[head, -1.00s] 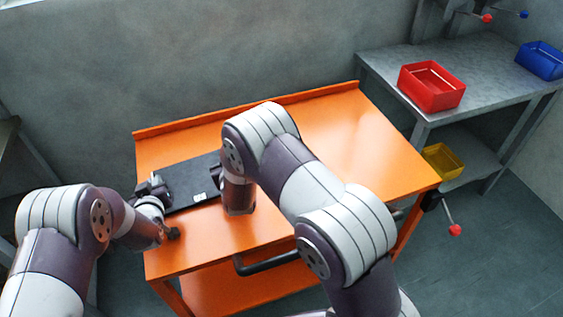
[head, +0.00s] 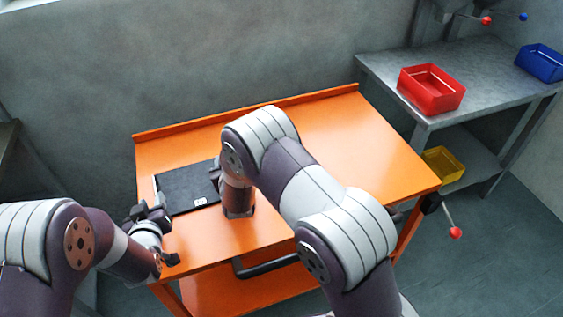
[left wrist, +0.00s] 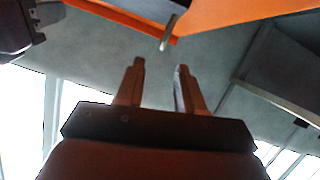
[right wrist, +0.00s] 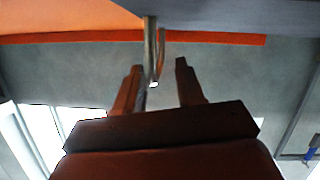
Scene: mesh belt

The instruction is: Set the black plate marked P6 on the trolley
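The black plate (head: 188,187) lies flat on the orange trolley (head: 330,130), toward its left end. A small white label shows near its front edge, too small to read. My left gripper (head: 150,211) is off the plate, at the trolley's left front corner. In the left wrist view its fingers (left wrist: 159,68) are apart with nothing between them. My right gripper (head: 215,173) is at the plate's right edge, partly hidden by my right arm. In the right wrist view its fingers (right wrist: 159,66) are apart, and a thin metallic bar (right wrist: 152,45) shows beyond and between them.
A grey bench (head: 400,60) at the right holds a red bin (head: 431,88) and a blue bin (head: 541,60). A yellow bin (head: 442,163) sits on its lower shelf. The trolley's right half is clear. A dark handle (head: 268,266) runs along its front.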

